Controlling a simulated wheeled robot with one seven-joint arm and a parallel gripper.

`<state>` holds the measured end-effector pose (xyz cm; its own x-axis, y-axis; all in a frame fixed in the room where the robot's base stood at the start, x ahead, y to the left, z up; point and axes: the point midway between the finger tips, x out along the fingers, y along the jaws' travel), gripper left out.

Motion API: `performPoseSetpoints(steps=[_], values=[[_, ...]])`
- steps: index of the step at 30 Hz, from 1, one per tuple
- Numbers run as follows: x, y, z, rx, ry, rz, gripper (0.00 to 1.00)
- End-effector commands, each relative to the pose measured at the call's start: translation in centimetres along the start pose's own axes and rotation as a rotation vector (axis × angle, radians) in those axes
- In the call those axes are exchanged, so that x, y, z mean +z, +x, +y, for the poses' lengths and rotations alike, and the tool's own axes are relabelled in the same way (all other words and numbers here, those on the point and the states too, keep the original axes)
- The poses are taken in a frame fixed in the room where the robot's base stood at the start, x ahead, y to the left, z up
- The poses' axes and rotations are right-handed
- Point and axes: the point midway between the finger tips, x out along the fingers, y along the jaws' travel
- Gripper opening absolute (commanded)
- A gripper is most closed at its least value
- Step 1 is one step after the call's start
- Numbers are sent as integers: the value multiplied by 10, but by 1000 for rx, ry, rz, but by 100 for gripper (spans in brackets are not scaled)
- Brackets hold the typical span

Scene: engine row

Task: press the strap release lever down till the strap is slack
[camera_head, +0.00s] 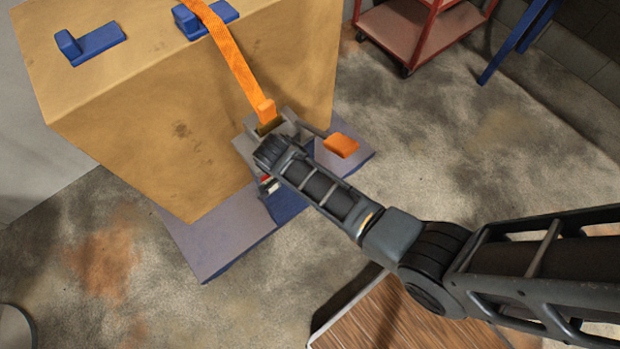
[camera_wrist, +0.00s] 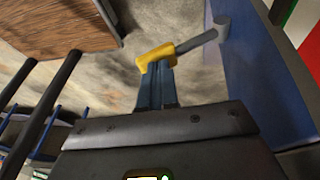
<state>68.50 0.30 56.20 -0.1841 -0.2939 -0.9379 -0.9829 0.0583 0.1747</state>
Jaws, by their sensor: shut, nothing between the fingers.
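The orange strap (camera_head: 236,62) runs over the tan crate (camera_head: 150,100) and down to a grey buckle housing (camera_head: 248,145) at its side. It looks straight and taut. In the wrist view, a lever with a grey rod (camera_wrist: 197,41) and a yellow grip (camera_wrist: 153,56) reaches out from beside a blue panel. My gripper (camera_wrist: 157,70) is shut and empty, its fingertips at the yellow grip; whether they touch it I cannot tell. In the head view, my wrist hides the fingertips and much of the housing's front.
An orange block (camera_head: 340,145) sits right of the housing, above the blue-grey base (camera_head: 215,240). A red-white-green marking (camera_head: 269,185) shows below my wrist. A red cart (camera_head: 405,30) stands behind; a wooden board (camera_head: 385,315) lies in front. Stained floor between is clear.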

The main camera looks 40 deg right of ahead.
Motion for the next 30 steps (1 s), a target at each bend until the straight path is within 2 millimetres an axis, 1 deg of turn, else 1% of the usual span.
performPoseSetpoints(steps=[8, 14, 18, 25, 30], values=[[3, 12, 12, -107, 31, -6, 0], [8, 30, 22, -262, 79, -15, 0], [12, 48, 27, -389, 119, -24, 0], [18, 66, 30, -556, 172, -35, 0], [21, 76, 31, -648, 201, -40, 0]])
